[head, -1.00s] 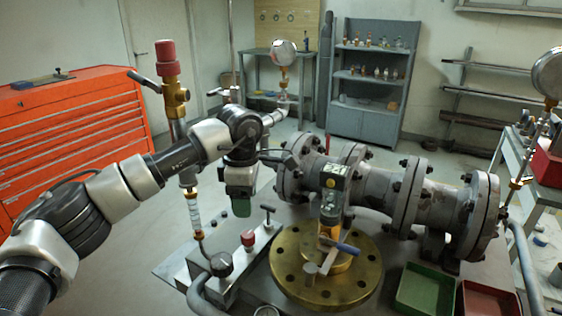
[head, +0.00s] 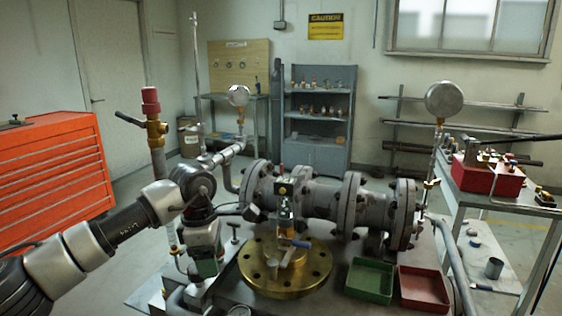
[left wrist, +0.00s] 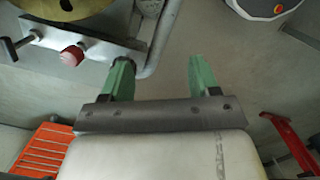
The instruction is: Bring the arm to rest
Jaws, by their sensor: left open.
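My left arm comes in from the left and bends down at the wrist. My left gripper (head: 206,268) points down beside the valve bench, left of the brass flange (head: 262,275). In the left wrist view my left gripper (left wrist: 160,78) has its two green fingers wide apart, with only floor between them. It holds nothing. The grey flanged gate valve and pipe (head: 325,203) stand behind the flange, apart from my gripper. My right gripper is not in view.
A block with a red knob (left wrist: 72,55) lies close beyond my left fingers. A green tray (head: 370,281) and a red tray (head: 424,290) sit on the bench at right. An orange drawer cabinet (head: 50,180) stands at left. A gauge (head: 444,98) rises at right.

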